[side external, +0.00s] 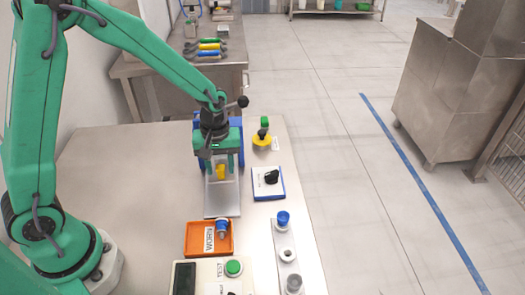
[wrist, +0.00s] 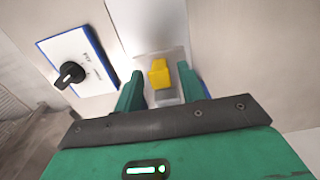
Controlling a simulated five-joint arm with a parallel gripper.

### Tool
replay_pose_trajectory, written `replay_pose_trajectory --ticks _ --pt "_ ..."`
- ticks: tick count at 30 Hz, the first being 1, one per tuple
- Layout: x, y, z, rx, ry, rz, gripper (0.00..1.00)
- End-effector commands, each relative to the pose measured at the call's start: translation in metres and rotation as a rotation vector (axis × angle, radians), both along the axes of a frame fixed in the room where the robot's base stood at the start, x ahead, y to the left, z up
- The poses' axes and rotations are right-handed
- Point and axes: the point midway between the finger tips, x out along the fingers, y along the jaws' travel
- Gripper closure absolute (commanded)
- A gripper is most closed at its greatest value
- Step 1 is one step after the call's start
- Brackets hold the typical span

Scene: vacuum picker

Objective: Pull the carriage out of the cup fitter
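The cup fitter, a blue-framed device (side external: 240,158), stands mid-table in the side view, largely hidden behind my gripper. A pale metal track (side external: 222,207) extends from it toward the camera. The carriage's yellow handle (side external: 221,172) shows over this track, and in the wrist view it is a yellow block (wrist: 158,73) on a small grey piece. My gripper (wrist: 160,80) is open, with one green finger on each side of the handle. A gap shows on both sides, so I see no contact. My gripper (side external: 217,172) points down over the track in the side view.
A white plate with a black knob (side external: 271,177) lies right of the fitter. An orange tray marked WORN (side external: 195,244) holds a blue cup (side external: 222,227). A rack (side external: 288,266) holds cups at front right. A test box (side external: 208,281) with green button stands in front. Table left is clear.

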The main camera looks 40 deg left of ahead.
Motion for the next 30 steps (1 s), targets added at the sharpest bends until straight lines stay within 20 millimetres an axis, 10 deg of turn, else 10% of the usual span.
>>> replay_pose_trajectory --ticks 14,21,30 --pt "-0.0004 0.0001 -0.0129 0.0 0.0 0.0 0.6" --pt "-0.0003 0.0 -0.0127 0.0 0.0 0.0 1.0" --pt "-0.004 -0.0042 -0.0122 0.0 0.0 -0.002 1.0"
